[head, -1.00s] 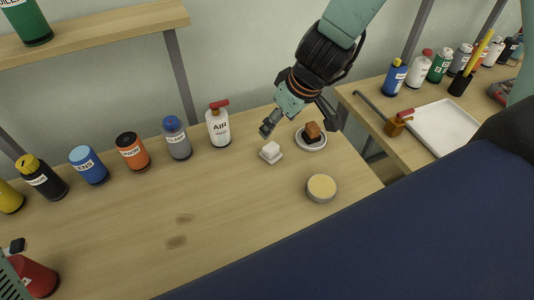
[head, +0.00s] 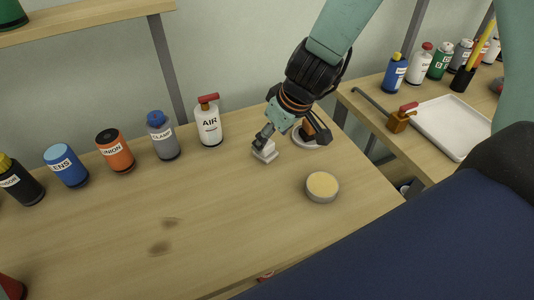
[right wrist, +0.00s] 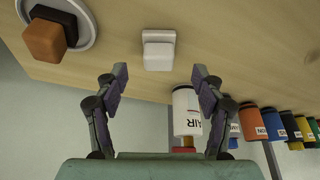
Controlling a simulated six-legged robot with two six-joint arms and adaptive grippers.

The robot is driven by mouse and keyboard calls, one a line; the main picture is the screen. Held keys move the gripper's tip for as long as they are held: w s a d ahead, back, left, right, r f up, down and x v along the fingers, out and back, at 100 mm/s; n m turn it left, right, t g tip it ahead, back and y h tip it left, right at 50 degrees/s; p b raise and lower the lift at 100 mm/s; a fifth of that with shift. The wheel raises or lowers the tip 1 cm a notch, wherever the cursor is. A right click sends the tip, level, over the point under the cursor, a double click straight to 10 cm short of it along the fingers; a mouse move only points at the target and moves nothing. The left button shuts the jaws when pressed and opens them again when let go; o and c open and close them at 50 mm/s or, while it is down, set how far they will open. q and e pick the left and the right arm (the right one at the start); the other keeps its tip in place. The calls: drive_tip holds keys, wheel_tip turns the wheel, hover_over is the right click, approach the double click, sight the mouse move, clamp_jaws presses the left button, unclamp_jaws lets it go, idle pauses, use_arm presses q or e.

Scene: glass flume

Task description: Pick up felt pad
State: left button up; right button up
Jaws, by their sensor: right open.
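A small white block (head: 268,155) on a small white base sits on the wooden bench; it looks like the felt pad, though no label shows. In the right wrist view the block (right wrist: 158,52) lies ahead, centred between the fingers and a little beyond their tips. My right gripper (head: 292,142) is open and low over it, with one finger partly covering the block in the head view. The gripper (right wrist: 160,74) holds nothing. My left gripper is not in view.
A brown-and-black block (right wrist: 45,38) stands on a round dish (head: 300,142) close to the right gripper. A round tin with a tan top (head: 322,186) is nearer. An AIR bottle (head: 209,126) and several other bottles line the back. The bench's front middle is clear.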

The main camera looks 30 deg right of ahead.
sight(266, 149)
drive_tip(key=b+x, duration=0.3)
drive_tip(key=x, duration=0.1)
drive_tip(key=shift+w+f, duration=0.2)
drive_tip(key=shift+w, duration=0.1)
drive_tip(key=shift+w+f, duration=0.1)
drive_tip(key=shift+f, duration=0.15)
drive_tip(key=shift+a+r, duration=0.1)
drive_tip(key=shift+c, duration=1.4)
drive_tip(key=c, duration=0.9)
drive_tip(key=shift+c, duration=0.2)
